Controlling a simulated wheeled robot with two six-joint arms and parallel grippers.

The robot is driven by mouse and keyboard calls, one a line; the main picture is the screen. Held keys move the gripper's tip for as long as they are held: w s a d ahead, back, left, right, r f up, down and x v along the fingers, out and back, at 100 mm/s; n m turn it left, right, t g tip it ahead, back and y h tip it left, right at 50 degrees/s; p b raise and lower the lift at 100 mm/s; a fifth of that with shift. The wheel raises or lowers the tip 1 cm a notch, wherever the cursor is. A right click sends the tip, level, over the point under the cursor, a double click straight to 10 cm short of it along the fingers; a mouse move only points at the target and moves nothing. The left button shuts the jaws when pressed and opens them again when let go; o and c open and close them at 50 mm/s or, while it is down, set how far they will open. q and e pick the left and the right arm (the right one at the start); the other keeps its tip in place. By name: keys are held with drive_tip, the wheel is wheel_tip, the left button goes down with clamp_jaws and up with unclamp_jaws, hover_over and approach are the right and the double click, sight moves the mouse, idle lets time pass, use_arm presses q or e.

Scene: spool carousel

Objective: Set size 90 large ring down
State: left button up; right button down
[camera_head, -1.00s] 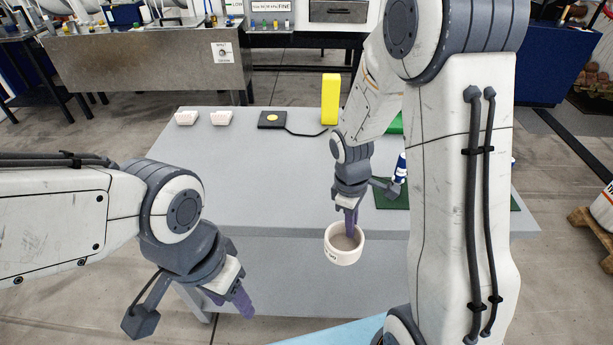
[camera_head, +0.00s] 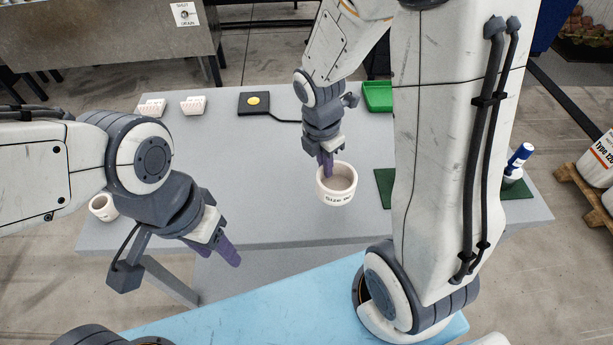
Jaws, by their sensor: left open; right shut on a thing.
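A white ring (camera_head: 326,196) with a label starting "Size" is in the grip of my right gripper (camera_head: 327,168); its number is too small to read surely. The purple fingers are shut on the ring's left wall, one finger reaching inside. The ring shows against the grey table top (camera_head: 250,205), near the front edge; I cannot tell whether it touches the table. A second white ring (camera_head: 103,208) stands at the table's left edge. My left gripper (camera_head: 228,250) is open and empty, near the table's front edge.
Two white slotted blocks (camera_head: 151,108) (camera_head: 194,105) and a black pad with a yellow disc (camera_head: 254,101) stand at the back. A green tray (camera_head: 378,95), green mat (camera_head: 384,186) and blue-capped item (camera_head: 519,157) are to the right. The table's middle is clear.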

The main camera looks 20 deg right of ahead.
drive_tip(key=w+a+f, duration=0.3)
drive_tip(key=shift+w+a, duration=0.15)
drive_tip(key=shift+a, duration=0.05)
drive_tip(key=shift+f, duration=1.95)
drive_tip(key=shift+f, duration=0.1)
drive_tip(key=c, duration=1)
unclamp_jaws()
wheel_tip(320, 180, up, 12)
drive_tip(key=a+p, duration=0.1)
drive_tip(key=a, duration=0.1)
drive_tip(key=s+a+r+m, duration=0.1)
drive_tip(key=s+a+m, duration=0.2)
drive_tip(key=s+m, duration=0.2)
drive_tip(key=s+a+r+m+y, duration=0.1)
drive_tip(key=s+a+r+m, duration=0.1)
drive_tip(key=s, duration=0.6)
drive_tip(key=s+a+r+m+y, duration=0.1)
drive_tip(key=s+a+r+m, duration=0.1)
drive_tip(key=s+a+m, duration=0.2)
drive_tip(key=shift+s+a+m, duration=0.2)
drive_tip(key=shift+s+m, duration=1)
drive_tip(key=shift+m, duration=0.6)
